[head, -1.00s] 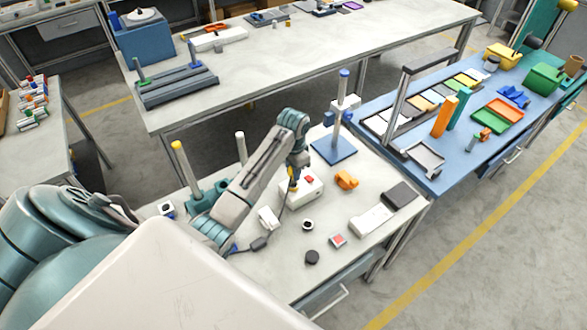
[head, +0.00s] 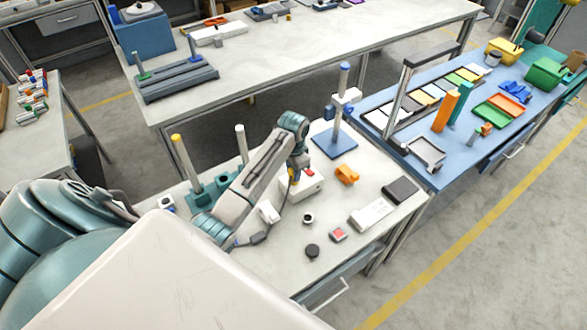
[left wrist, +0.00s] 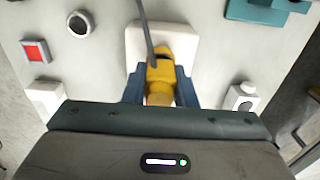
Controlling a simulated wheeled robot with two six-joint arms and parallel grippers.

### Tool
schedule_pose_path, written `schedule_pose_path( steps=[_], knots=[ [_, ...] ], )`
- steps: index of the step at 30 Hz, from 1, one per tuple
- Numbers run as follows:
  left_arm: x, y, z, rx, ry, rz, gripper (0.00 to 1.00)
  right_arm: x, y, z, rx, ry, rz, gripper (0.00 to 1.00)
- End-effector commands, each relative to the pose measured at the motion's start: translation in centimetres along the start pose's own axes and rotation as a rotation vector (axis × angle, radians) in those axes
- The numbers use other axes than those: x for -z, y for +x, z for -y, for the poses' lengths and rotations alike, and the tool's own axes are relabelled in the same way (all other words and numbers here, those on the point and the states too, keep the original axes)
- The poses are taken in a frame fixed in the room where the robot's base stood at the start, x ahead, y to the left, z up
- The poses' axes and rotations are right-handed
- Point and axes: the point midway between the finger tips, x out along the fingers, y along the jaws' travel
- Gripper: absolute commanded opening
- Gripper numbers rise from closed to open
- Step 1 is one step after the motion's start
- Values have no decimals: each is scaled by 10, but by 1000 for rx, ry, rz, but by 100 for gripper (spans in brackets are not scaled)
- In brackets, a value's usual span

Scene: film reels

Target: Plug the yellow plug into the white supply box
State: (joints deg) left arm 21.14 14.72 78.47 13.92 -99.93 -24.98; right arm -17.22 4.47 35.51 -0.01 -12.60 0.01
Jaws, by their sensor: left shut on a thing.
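My left gripper (head: 293,176) reaches over the near workbench and is shut on the yellow plug (left wrist: 161,74). In the left wrist view the plug sits between the blue fingers (left wrist: 158,92), with a dark cable running up from it. The white supply box (head: 308,188), with a red part on top, is right at the gripper. It also shows in the left wrist view (left wrist: 185,45) behind the plug. The plug overlaps the box, but its front end is hidden, so I cannot tell whether it is seated. My right gripper is not in view.
An orange block (head: 346,174), a black ring (head: 308,218), a red-topped box (head: 338,234) and a black puck (head: 312,251) stand nearby. A blue-based post stand (head: 335,142) is behind. Teal-based posts (head: 208,192) stand left of the arm.

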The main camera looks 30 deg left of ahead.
Motion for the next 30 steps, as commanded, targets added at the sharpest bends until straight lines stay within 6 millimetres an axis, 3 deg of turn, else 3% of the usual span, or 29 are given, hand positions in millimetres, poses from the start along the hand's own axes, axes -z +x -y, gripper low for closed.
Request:
schedule_pose_path(
  steps=[10, 11, 14, 15, 24, 30],
  knots=[
    [-1, 6, -1, -2, 0, 3, 0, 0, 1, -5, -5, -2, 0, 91],
    [-1, 6, -1, -2, 0, 3, 29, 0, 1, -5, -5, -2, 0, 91],
    [-1, 6, -1, -2, 0, 3, 48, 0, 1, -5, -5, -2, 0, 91],
    [-1, 6, -1, -2, 0, 2, 50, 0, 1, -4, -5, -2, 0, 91],
    [0, 3, 0, 0, 0, 0, 50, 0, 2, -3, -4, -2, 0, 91],
    [1, -22, 1, 3, 1, -4, 50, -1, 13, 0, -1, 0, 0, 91]
  ],
)
